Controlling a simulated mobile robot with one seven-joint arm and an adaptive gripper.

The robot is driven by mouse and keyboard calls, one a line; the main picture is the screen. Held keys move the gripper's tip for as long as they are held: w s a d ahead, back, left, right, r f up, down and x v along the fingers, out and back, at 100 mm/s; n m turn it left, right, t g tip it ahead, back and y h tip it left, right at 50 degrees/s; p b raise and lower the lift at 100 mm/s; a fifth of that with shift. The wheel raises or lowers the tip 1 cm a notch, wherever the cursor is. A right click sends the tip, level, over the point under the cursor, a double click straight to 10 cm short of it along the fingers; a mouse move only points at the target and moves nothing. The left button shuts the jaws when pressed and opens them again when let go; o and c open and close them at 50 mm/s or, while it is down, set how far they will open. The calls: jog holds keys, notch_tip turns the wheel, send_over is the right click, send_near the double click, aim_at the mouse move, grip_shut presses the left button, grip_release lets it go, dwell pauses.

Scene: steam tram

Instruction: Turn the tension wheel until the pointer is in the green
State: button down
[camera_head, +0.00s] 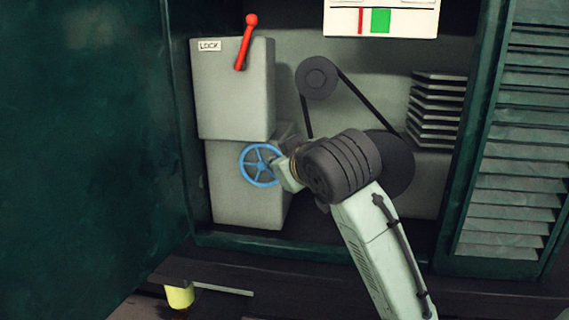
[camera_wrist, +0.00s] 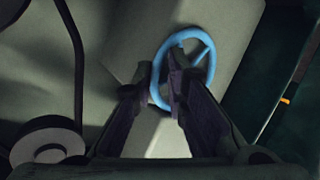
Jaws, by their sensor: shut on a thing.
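The blue tension wheel (camera_head: 260,165) is a spoked handwheel on the front of a grey box in the cabinet. My gripper (camera_head: 284,168) is at the wheel's right side. In the wrist view the wheel (camera_wrist: 211,62) lies between and beyond the dark fingers. My gripper (camera_wrist: 166,88) is shut on the wheel's rim there. The white gauge plate (camera_head: 405,22) at the top has a green band (camera_head: 381,20) and a thin red bar (camera_head: 361,20) to its left. The plate's top is cut off, and I cannot tell for sure whether the red bar is the pointer.
A grey box labelled LOCK (camera_head: 235,95) with a red lever (camera_head: 246,42) stands above the wheel. A belt (camera_head: 357,98) runs over a small pulley (camera_head: 316,77) to a large one behind my arm. A green door (camera_head: 85,130) is at left, a louvred panel (camera_head: 515,150) at right.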

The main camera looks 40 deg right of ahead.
jog(key=shift+s+d+r, duration=0.1)
jog(key=shift+d, duration=0.1)
notch_tip(320, 180, down, 2)
jog(key=m+t+b, duration=0.1)
jog(key=b, duration=0.1)
jog(key=m+t+b, duration=0.1)
jog(key=m, duration=0.1)
jog(key=shift+s+d+t+b, duration=0.1)
jog(key=shift+d+t+b, duration=0.05)
jog(key=shift+t+b, duration=0.2)
jog(key=c, duration=1.8)
grip_release()
jog(key=shift+f, duration=0.2)
jog(key=shift+o, duration=0.4)
jog(key=v, duration=1.2)
jog(key=shift+y, duration=0.3)
